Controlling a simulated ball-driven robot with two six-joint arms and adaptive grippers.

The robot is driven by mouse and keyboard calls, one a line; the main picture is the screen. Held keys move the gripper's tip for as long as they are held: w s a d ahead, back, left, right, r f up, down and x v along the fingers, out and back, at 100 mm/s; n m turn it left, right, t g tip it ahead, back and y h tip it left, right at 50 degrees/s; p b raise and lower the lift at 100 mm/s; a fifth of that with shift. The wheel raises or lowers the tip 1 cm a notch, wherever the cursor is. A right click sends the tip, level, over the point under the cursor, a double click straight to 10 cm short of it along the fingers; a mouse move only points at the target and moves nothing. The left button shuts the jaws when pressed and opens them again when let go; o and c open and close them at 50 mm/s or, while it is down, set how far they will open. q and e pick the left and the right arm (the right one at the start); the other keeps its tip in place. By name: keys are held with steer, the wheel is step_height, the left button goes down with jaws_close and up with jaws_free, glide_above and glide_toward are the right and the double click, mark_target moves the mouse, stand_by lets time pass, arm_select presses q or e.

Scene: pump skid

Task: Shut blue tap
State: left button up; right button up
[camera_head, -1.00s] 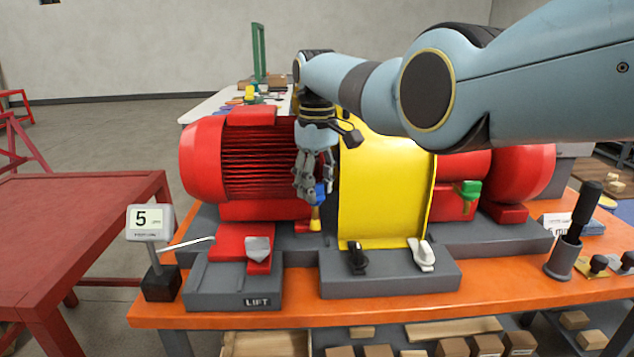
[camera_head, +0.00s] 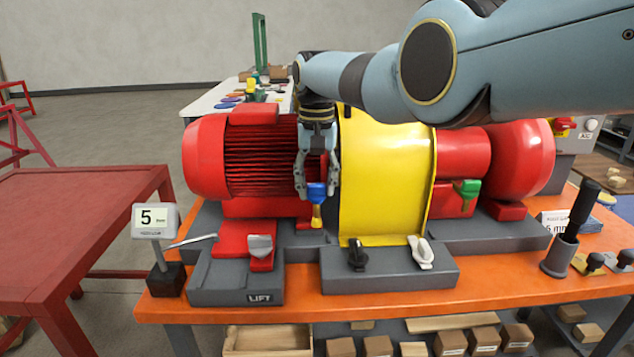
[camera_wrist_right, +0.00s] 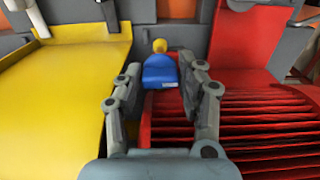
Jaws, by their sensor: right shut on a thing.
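The blue tap (camera_head: 317,193) has a blue handle above a yellow stem and stands between the red ribbed motor and the yellow guard. My right gripper (camera_head: 317,194) reaches down from above with a finger on each side of the blue handle. In the right wrist view the blue handle (camera_wrist_right: 160,71) sits between the fingertips (camera_wrist_right: 160,74), with its yellow end beyond. The gripper is shut on the handle. A green tap (camera_head: 467,190) is on the red pump at the right. My left gripper is not in view.
The yellow guard (camera_head: 385,190) stands close to the right of my gripper, and the red motor (camera_head: 205,165) close to the left. A black clamp (camera_head: 357,256) and a white clamp (camera_head: 421,254) are in front. A gauge reading 5 (camera_head: 154,220) stands at left.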

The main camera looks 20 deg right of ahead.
mark_target(317, 185)
steer(key=shift+r, duration=0.1)
steer(key=shift+w, duration=0.1)
stand_by(0.3)
steer(key=o, duration=1.2)
steer(key=shift+c, duration=0.2)
step_height(317, 185, up, 12)
